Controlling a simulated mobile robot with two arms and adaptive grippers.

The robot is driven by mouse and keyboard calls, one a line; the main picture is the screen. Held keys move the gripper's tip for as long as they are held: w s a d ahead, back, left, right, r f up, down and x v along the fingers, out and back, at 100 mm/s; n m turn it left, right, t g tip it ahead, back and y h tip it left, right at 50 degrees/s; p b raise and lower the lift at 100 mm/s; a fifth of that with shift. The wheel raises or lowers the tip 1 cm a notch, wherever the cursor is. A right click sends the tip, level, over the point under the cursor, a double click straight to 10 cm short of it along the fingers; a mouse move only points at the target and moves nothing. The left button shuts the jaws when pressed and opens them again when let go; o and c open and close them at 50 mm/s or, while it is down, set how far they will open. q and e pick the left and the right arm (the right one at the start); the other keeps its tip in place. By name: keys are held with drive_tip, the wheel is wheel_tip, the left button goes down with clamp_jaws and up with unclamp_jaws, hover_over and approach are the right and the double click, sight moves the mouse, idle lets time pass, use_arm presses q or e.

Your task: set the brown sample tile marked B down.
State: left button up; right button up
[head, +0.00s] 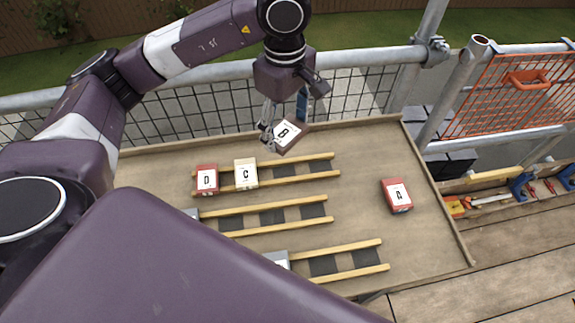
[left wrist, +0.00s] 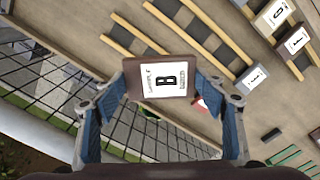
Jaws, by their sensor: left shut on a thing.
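The brown sample tile marked B (head: 288,135) is held in my left gripper (head: 284,118), above the far edge of the board in the head view. In the left wrist view the tile (left wrist: 160,80) sits between the two blue fingers of the left gripper (left wrist: 163,95), its white B label facing the camera. The tile is tilted in the head view and appears clear of the board. My right gripper is not in view.
The board (head: 365,150) bears three pairs of wooden battens. Red tile D (head: 207,180) and cream tile C (head: 245,174) lie on the far pair (head: 300,170). Red tile A (head: 397,195) lies at the right. Bare board surrounds it. A mesh railing (head: 200,108) stands behind.

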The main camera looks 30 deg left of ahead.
sight(284, 121)
use_arm(q)
drive_tip(key=n, duration=0.2)
drive_tip(key=w+a+r+n, duration=0.1)
drive_tip(key=n, duration=0.1)
drive_tip(key=w+n+p, duration=0.1)
drive_tip(key=n, duration=0.2)
drive_tip(key=shift+w+a+r, duration=0.1)
drive_tip(key=shift+a+r, duration=0.25)
drive_tip(key=shift+w+a+r+n, duration=0.1)
drive_tip(key=shift+w+n, duration=0.1)
drive_tip(key=shift+n, duration=0.4)
drive_tip(key=shift+w+a+n, duration=0.1)
drive_tip(key=shift+w+n, duration=0.1)
drive_tip(key=shift+n, duration=0.7)
wheel_tip(284, 121, down, 16)
drive_tip(key=p, duration=0.3)
drive_tip(key=shift+a+r, duration=0.1)
drive_tip(key=shift+r, duration=0.05)
wheel_tip(284, 121, down, 3)
drive_tip(key=shift+f+p, duration=0.2)
drive_tip(key=shift+p, duration=0.2)
drive_tip(key=shift+f, duration=0.45)
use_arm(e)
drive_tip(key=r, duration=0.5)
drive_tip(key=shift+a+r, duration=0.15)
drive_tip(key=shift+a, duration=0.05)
